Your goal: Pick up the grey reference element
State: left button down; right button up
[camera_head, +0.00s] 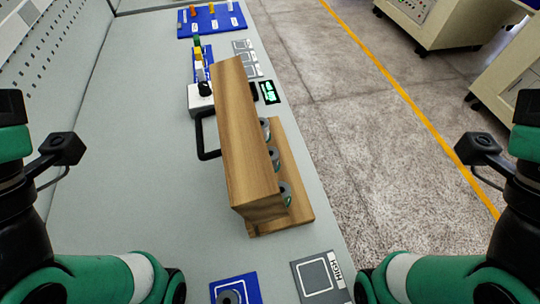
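A dark grey, round, ring-like piece (230,297) sits on a blue square mat (250,286) at the bottom edge, partly cut off by the frame. I cannot tell for sure whether it is the grey reference element. Several grey, round-ended spindles (285,193) rest on the right side of a wooden stand (247,140), partly hidden by its tall board. My green and black arm links show at the left and right edges, but neither gripper's fingers are in view.
A grey mat marked HIGH (338,266) lies at the front right of the table. A white device (200,98) and a small green-lit display (270,92) are behind the stand. A blue board (212,29) with coloured pieces lies farther back. The table's left side is clear.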

pick_arm(q)
jog(key=shift+c, duration=1.5)
grip_release()
jog(key=shift+w, duration=0.1)
jog(key=shift+r, duration=0.1)
